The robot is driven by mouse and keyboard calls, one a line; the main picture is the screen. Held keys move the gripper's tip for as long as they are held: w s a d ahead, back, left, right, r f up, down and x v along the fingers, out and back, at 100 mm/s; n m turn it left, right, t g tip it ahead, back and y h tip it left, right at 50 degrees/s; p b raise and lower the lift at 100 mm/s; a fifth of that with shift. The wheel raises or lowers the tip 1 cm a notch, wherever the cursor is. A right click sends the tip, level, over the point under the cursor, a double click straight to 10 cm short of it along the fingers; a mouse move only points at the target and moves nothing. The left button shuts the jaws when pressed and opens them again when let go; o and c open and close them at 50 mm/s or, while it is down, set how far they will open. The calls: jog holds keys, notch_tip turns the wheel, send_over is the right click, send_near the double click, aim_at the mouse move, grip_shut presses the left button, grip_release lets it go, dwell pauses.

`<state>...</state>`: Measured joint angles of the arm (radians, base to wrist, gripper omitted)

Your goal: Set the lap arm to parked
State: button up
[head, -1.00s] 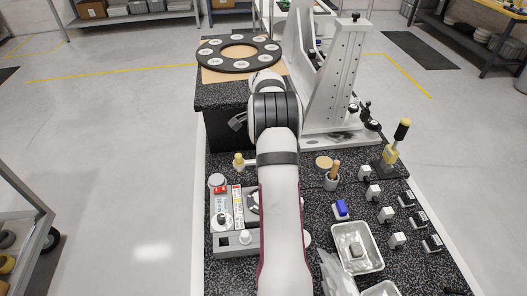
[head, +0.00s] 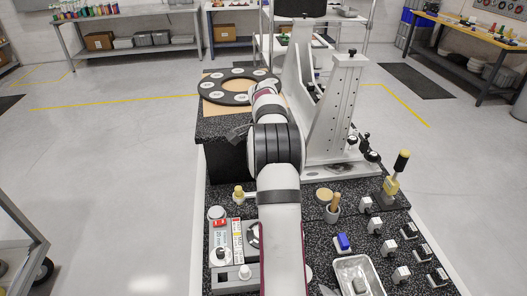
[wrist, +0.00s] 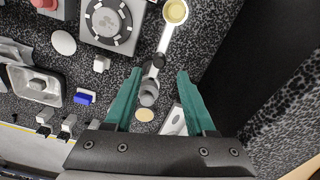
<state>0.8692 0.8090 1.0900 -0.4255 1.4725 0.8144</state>
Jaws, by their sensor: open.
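My gripper (wrist: 157,100) is open in the wrist view, its two green fingers apart and nothing held between them. A white arm with a yellow round end (wrist: 175,12), which looks like the lap arm, runs down from the top towards the space between the fingertips. A dark joint and a grey cylinder (wrist: 148,92) lie at its lower end, below the fingers; I cannot tell whether they belong to it. In the head view its yellow knob (head: 238,191) shows left of my arm, and the rest is hidden behind my arm. No parked mark can be made out.
A control box (head: 220,256) with a red button and dial stands at front left. A tall grey bracket (head: 335,110) rises behind on the right. A black ring (head: 213,91) lies at the back.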

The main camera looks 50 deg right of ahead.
notch_tip(320, 180, up, 10)
dwell(0.4)
jog(key=s+a+r+n+y, duration=0.15)
jog(key=a+n, duration=0.35)
jog(key=a, duration=1)
jog(key=s+a+r+n+h, duration=0.1)
jog(key=s+a+r+n, duration=0.15)
jog(key=a+n, duration=0.75)
jog(key=s+a+f+n, duration=0.2)
jog(key=s+a+f, duration=0.2)
jog(key=s+a, duration=0.4)
jog(key=s+a+f+n+y, duration=0.1)
jog(key=s+a+f, duration=0.3)
jog(key=s+a, duration=0.4)
jog(key=shift+s+a+n, duration=0.15)
jog(key=shift+a+n, duration=0.25)
jog(key=shift+a, duration=0.45)
